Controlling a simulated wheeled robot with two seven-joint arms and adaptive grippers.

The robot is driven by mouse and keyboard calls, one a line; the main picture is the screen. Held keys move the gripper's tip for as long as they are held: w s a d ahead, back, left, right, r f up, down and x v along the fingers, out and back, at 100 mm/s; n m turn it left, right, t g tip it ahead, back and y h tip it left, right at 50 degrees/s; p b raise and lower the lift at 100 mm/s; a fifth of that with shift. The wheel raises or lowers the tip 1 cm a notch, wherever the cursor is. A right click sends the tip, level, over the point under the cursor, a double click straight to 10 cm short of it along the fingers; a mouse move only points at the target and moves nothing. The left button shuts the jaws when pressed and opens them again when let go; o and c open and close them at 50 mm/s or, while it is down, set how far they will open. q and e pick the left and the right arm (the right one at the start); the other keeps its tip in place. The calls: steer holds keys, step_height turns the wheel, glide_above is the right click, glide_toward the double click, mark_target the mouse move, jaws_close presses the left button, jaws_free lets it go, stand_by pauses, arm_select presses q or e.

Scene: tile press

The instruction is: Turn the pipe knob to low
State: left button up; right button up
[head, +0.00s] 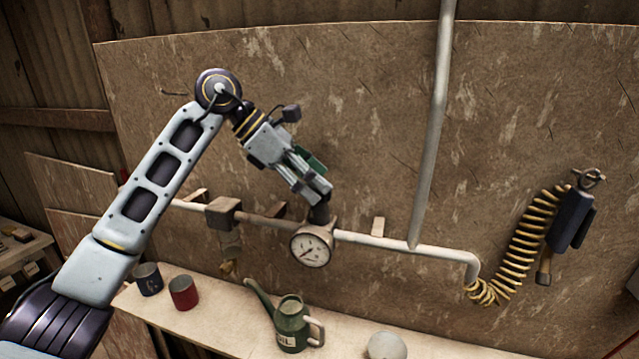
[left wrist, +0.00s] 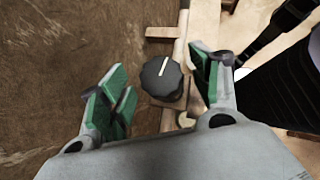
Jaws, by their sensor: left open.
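The pipe knob (left wrist: 162,78) is black and ridged with a white pointer line, seen from above in the left wrist view. Its line points up and slightly right there. In the head view the dark knob (head: 320,213) stands on top of the pipe fitting above the round pressure gauge (head: 311,247). My left gripper (left wrist: 160,85) is open, its green-padded fingers on either side of the knob with gaps. In the head view the left gripper (head: 318,192) points down at the knob and hides part of it. No low marking is readable. My right gripper is not in view.
A white pipe (head: 380,241) runs along the board, with a vertical pipe (head: 436,120) to the right. A yellow coiled hose (head: 522,240) hangs at right. Below, a shelf (head: 222,293) holds a green oil can (head: 291,325), a red cup (head: 184,293) and a blue cup (head: 148,279).

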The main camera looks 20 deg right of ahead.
arm_select(q)
steer(key=shift+x, duration=0.95)
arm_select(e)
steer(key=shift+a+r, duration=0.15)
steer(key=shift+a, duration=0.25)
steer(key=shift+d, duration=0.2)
arm_select(q)
steer(key=c, duration=1)
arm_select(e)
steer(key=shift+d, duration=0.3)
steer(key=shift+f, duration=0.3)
